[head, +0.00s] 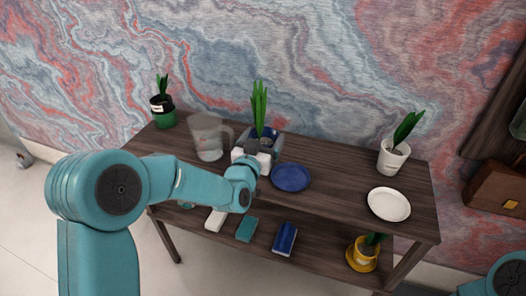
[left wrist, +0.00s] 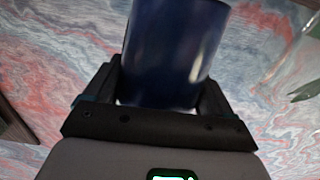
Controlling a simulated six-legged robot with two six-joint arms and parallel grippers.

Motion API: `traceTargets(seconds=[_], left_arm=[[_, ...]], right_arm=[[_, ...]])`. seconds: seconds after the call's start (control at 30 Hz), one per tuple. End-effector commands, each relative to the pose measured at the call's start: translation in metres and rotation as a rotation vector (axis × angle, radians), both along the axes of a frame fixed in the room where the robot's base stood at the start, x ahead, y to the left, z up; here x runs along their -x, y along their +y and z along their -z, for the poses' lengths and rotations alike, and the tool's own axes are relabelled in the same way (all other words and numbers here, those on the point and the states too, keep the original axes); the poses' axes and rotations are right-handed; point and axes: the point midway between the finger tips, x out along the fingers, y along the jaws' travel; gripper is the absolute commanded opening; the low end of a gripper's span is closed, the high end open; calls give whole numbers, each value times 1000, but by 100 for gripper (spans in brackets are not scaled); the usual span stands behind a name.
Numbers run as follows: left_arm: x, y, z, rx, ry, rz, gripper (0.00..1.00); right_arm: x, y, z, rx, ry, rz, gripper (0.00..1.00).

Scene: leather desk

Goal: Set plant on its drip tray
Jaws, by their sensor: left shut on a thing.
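A dark blue plant pot (left wrist: 172,50) fills the top middle of the left wrist view, between the two black fingers. My left gripper (head: 261,147) is shut on it. In the head view the pot is mostly hidden by the gripper, and its green leaves (head: 259,108) rise upright above. A round blue drip tray (head: 291,178) lies empty on the tabletop, just to the right of the gripper. Whether the pot touches the tabletop cannot be told. My right gripper is out of view.
A clear pitcher (head: 207,137) stands close left of the gripper. A green-potted plant (head: 162,112) is at the far left. A white-potted plant (head: 393,158) and a white plate (head: 389,204) are at the right. The lower shelf holds books (head: 285,239) and a yellow-potted plant (head: 362,254).

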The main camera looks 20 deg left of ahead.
Motion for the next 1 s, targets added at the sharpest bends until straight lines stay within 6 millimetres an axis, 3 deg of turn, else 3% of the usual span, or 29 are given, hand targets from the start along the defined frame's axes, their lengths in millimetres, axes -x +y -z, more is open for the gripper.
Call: traceTargets(seconds=[0.2,0.47,0.5,0.53,0.83,1.0], left_arm=[[0,2,35,-1,2,-1,23],[0,2,40,-1,0,0,23],[0,2,41,0,4,0,91],[0,2,41,0,4,0,100],[4,2,41,0,3,0,100],[32,3,41,0,4,1,100]], right_arm=[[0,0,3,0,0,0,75],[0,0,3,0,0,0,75],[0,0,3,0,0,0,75],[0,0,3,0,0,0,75],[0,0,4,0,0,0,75],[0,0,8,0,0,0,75]])
